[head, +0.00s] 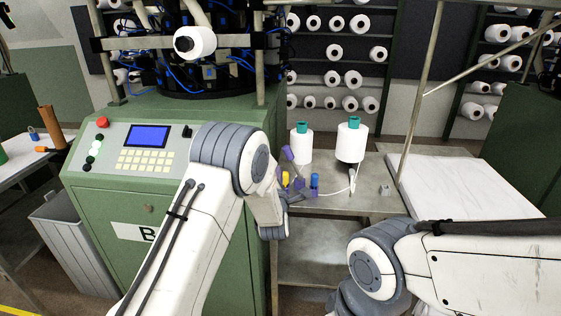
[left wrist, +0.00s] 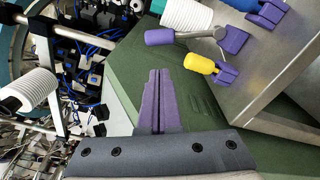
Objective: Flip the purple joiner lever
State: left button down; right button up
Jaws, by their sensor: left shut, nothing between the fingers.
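The purple joiner lever (head: 288,154) stands tilted on the metal side table in the head view. In the left wrist view its purple handle (left wrist: 160,36) sits on a grey rod, pointing left from a purple base. A yellow lever (head: 285,178) and a blue lever (head: 315,180) are close by. The yellow lever also shows in the left wrist view (left wrist: 199,63), as does the blue lever (left wrist: 268,10). My left gripper (left wrist: 159,74) is shut and empty, its purple fingers apart from the lever handle. My right gripper is out of view.
White yarn cones with teal tops (head: 350,140) stand on the metal table (head: 372,202) behind the levers. The green machine cabinet (head: 95,215) with its keypad is on the left. A white-covered surface (head: 470,185) is on the right.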

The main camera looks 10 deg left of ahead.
pick_arm(q)
jog(key=w+p, duration=0.2)
jog(key=w, duration=0.7)
jog(key=shift+w+a+f, duration=0.15)
jog(key=shift+a, duration=0.3)
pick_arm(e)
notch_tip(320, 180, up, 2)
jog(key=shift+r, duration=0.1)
